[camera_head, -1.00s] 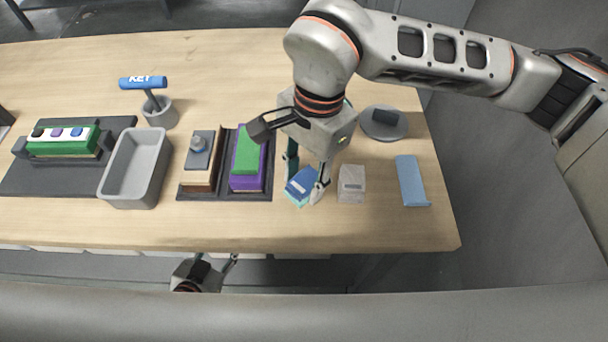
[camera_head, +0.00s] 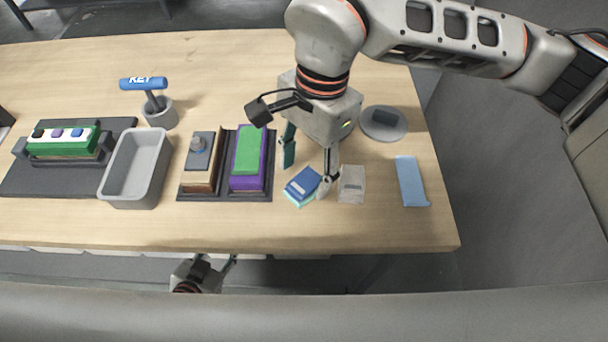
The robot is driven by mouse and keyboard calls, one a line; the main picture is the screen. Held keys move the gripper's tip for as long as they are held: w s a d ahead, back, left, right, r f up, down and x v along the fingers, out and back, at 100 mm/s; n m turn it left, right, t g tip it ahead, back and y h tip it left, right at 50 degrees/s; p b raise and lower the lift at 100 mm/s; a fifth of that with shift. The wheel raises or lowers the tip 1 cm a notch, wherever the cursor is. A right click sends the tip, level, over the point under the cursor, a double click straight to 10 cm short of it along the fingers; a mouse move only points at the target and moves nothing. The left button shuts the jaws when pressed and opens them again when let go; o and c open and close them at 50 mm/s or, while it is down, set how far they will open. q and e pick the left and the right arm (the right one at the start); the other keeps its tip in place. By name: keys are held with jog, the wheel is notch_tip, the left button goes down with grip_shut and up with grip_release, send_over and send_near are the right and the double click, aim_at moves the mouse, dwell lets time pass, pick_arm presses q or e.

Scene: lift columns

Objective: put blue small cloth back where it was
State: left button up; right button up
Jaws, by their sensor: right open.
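A small dark blue folded piece (camera_head: 302,182) with a pale label lies on a teal piece (camera_head: 298,201) near the table's front edge. A longer light blue cloth (camera_head: 411,182) lies flat near the right edge. I cannot tell for sure which is the named cloth. My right gripper (camera_head: 305,177) is open above the dark blue piece, with one finger on its left and the other by its right side. Nothing is held in it. My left gripper (camera_head: 205,271) is partly visible below the table's front edge; its jaw state is unclear.
A pale grey labelled piece (camera_head: 351,184) lies close to the right finger. A black tray (camera_head: 224,193) with two coloured blocks stands left of the gripper.

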aim_at(311, 177)
notch_tip(311, 177, up, 9)
jog(key=w+d, duration=0.1)
jog(key=shift+s, duration=0.1)
dwell(0.6)
